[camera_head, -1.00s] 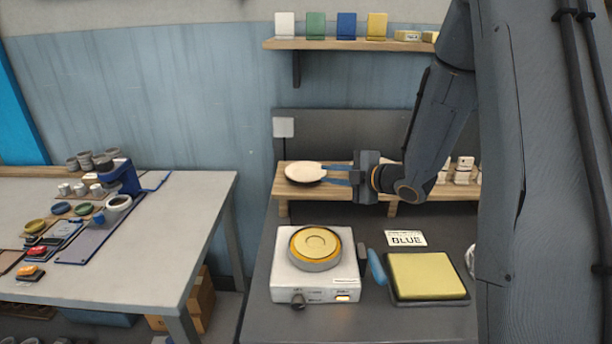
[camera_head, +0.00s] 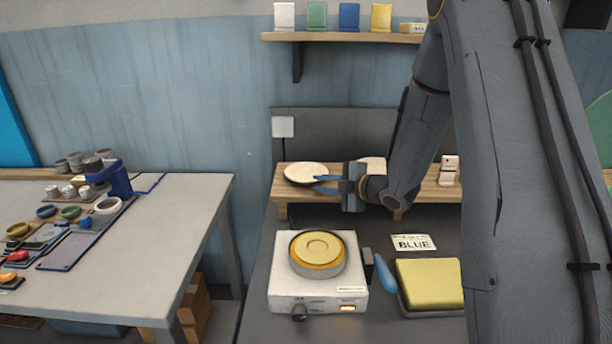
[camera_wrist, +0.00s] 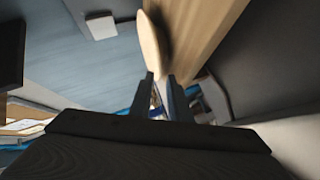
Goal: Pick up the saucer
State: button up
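The saucer (camera_head: 305,173) is a pale cream disc lying near the left end of the wooden shelf board at the back of the counter. In the wrist view it shows nearly edge-on as a tan oval (camera_wrist: 154,42) just beyond my fingertips. My gripper (camera_head: 318,184) is at the saucer's right front, with its two blue fingers spread a little apart. In the wrist view a gap shows between the fingertips (camera_wrist: 160,80), with nothing held in it. I cannot tell whether a finger touches the rim.
The wooden shelf board (camera_head: 430,196) carries small white blocks to the right. A table with cups (camera_head: 130,255) stands left.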

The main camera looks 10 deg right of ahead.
aim_at(310, 182)
jog(key=shift+p+x, duration=0.8)
jog(key=shift+x, duration=1.45)
grip_shut()
jog(key=shift+r, duration=0.1)
